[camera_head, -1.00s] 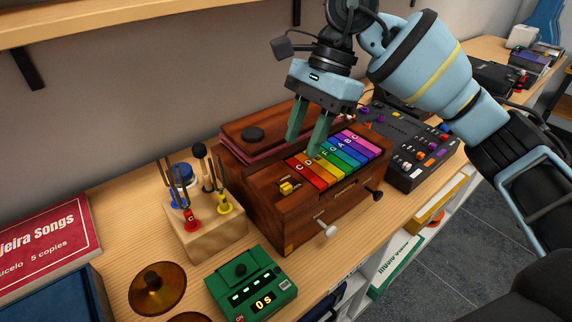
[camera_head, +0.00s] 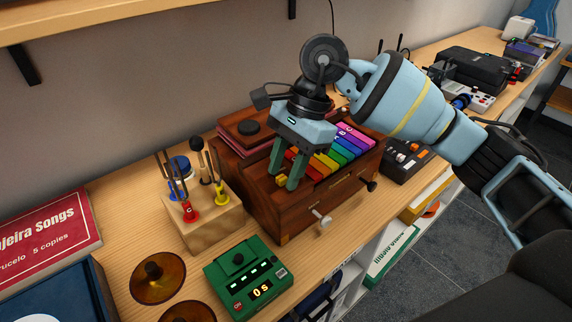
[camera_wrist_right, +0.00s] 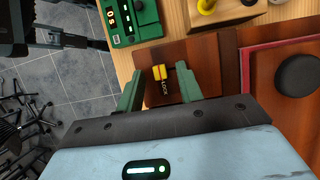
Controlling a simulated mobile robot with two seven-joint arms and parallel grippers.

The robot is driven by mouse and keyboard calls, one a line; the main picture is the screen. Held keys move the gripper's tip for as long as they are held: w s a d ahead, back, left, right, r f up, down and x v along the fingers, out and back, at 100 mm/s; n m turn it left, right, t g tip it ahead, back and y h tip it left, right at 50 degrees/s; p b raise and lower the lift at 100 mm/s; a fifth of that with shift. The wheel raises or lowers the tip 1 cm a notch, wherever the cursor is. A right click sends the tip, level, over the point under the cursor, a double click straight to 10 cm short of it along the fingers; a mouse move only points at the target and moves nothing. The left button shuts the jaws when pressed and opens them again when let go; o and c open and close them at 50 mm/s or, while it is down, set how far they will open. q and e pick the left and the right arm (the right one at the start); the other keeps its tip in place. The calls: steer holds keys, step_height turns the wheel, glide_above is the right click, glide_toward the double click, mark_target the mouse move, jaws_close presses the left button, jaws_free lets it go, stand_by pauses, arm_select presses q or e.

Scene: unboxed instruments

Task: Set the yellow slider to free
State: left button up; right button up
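The yellow slider (camera_head: 281,180) is a small block on the top left of the brown wooden box (camera_head: 310,213) with the rainbow keys. It also shows in the right wrist view (camera_wrist_right: 159,73), with the word LOCK printed close by; a "free" label cannot be read. My right gripper (camera_head: 283,179) is open, its two green fingers pointing down on either side of the slider. In the right wrist view the slider lies between the fingertips (camera_wrist_right: 158,75), with gaps and no visible contact. My left gripper is not in view.
A wooden block with tuning forks (camera_head: 208,225) stands left of the box. A green timer (camera_head: 247,281) reading 0 s and amber discs (camera_head: 157,278) lie in front. A crank knob (camera_head: 322,219) sticks out of the box front. A control panel (camera_head: 405,159) stands to the right.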

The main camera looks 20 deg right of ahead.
mark_target(268, 175)
jaws_close()
